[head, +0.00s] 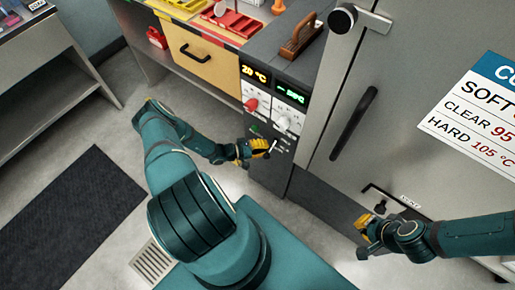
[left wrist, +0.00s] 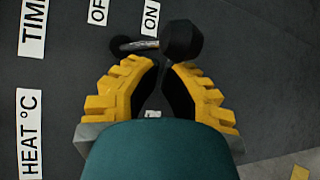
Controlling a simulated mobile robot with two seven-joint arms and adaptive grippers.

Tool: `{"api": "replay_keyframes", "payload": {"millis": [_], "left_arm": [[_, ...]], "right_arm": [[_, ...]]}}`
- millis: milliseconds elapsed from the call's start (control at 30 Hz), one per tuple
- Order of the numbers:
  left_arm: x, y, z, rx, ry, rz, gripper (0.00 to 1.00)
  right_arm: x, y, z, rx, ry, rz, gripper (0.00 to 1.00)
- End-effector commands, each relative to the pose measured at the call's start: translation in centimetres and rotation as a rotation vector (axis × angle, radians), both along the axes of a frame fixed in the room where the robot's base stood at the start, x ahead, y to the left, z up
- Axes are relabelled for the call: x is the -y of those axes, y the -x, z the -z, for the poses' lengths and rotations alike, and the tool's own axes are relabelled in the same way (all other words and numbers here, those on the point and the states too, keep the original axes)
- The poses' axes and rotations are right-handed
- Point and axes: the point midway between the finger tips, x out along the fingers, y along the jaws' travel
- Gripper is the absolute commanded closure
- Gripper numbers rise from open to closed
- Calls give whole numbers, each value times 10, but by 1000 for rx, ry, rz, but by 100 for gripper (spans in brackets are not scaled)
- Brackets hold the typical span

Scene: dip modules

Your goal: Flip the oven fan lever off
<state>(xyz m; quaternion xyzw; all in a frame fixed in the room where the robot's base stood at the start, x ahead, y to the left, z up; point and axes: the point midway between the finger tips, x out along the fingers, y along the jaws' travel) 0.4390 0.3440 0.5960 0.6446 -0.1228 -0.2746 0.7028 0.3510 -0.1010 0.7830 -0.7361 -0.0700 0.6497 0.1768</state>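The fan lever (left wrist: 181,40) has a dark faceted knob on a short metal shaft. It shows in the left wrist view just beyond my left gripper (left wrist: 161,66). Its knob lies to the right of the ON label (left wrist: 150,17), and the OFF label (left wrist: 98,11) is further left. My left gripper's fingertips are drawn close together, with nothing seen between them. In the head view my left gripper (head: 268,147) is low at the oven control panel (head: 280,155). Whether it touches the lever is unclear. My right gripper (head: 363,233) is by the steel door's lower part, its fingers too small to judge.
A red knob (head: 251,104) and a white knob (head: 283,123) sit above my left gripper, under two displays. A large steel door (head: 410,110) with a dark handle (head: 353,124) stands to the right. A yellow drawer (head: 205,62) is on the left. A dark mat lies on the floor.

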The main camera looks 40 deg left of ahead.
Motion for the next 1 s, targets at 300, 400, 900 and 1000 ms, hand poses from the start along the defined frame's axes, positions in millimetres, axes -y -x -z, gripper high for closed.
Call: {"api": "replay_keyframes", "payload": {"millis": [300, 400, 900, 1000], "left_arm": [[1, -1, 0, 0, 0, 0, 100], [1, -1, 0, -3, 1, 0, 100], [1, 2, -4, -87, 8, 0, 100], [1, 2, -6, -103, 9, 1, 100]], "right_arm": [[0, 0, 0, 0, 0, 0, 100], [0, 0, -1, 0, 0, 0, 100], [1, -4, -13, 9, 2, 8, 100], [1, -5, -16, 11, 2, 9, 100]]}}
